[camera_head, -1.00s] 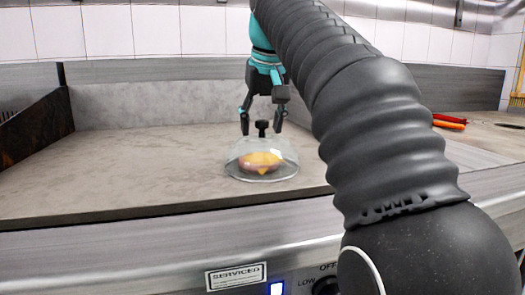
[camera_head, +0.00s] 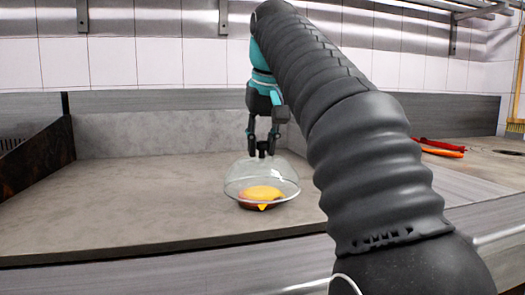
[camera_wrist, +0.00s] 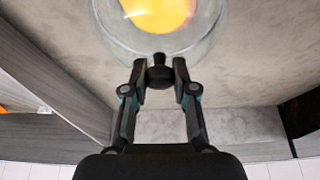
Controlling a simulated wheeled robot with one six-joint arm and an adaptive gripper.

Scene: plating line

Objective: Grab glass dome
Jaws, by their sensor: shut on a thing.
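The clear glass dome (camera_head: 243,174) hangs just above the grey worktop, with its black knob (camera_head: 263,149) on top. My gripper (camera_head: 263,146) points down and is shut on the knob. In the wrist view, my fingers (camera_wrist: 160,74) stand on either side of the round black knob (camera_wrist: 160,77), and part of the glass dome (camera_wrist: 112,32) shows beyond. Yellow-topped food (camera_head: 262,192) with a darker base sits under the dome and shows partly below its rim.
The grey worktop (camera_head: 130,205) is clear to the left of the dome. A low back panel (camera_head: 150,135) and a dark side wall (camera_head: 35,148) bound it. Red and orange handled items (camera_head: 443,148) lie at the far right.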

